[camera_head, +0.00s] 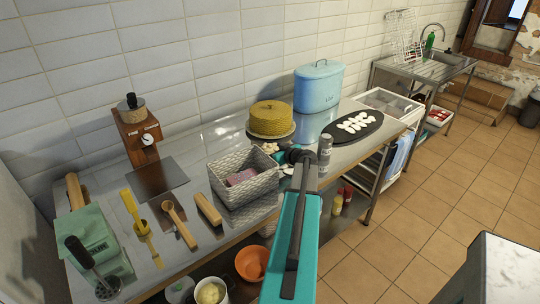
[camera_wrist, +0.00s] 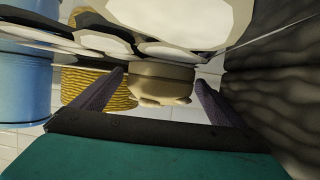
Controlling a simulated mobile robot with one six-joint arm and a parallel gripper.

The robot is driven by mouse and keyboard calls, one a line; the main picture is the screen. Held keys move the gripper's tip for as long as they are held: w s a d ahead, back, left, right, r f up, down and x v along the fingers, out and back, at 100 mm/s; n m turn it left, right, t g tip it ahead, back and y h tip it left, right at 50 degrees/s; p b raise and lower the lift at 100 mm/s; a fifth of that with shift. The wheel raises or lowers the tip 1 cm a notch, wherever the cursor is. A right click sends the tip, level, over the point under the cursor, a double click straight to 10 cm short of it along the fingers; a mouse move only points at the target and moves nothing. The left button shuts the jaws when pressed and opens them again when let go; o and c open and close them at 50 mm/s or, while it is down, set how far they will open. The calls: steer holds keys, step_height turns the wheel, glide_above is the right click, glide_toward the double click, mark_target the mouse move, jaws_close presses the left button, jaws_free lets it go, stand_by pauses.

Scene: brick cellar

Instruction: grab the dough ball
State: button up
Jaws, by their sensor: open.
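A pale beige, lumpy rounded thing (camera_wrist: 160,85), which looks like the dough ball, shows between the fingers of my gripper (camera_wrist: 160,77) in the wrist view. Gaps show on both sides of it, and the jaws are open. In the head view, small beige lumps (camera_head: 270,148) lie on the counter behind the basket's right corner, just left of my gripper (camera_head: 288,155). My teal arm hides part of the counter there. I cannot tell how deep the beige thing sits between the fingers.
A grey woven basket (camera_head: 243,188) stands close on the left; its dark wall (camera_wrist: 275,90) fills the wrist view's right side. A black tray (camera_head: 375,133) with several white pieces lies to the right.

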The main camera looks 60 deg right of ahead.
steer(key=c, duration=1.4)
steer(key=shift+r, duration=0.2)
steer(key=shift+c, duration=0.2)
steer(key=shift+r+b, duration=0.75)
steer(key=shift+r, duration=0.35)
steer(key=s+a+b, duration=0.1)
steer(key=s, duration=0.4)
steer(key=s+a+r+b, duration=0.1)
steer(key=s+b, duration=0.1)
steer(key=s, duration=0.3)
steer(key=s+a+r+b, duration=0.1)
steer(key=s+b, duration=0.1)
steer(key=s, duration=0.3)
steer(key=shift+s+a+r, duration=0.1)
steer(key=shift+s+r, duration=0.15)
steer(key=shift+s, duration=0.1)
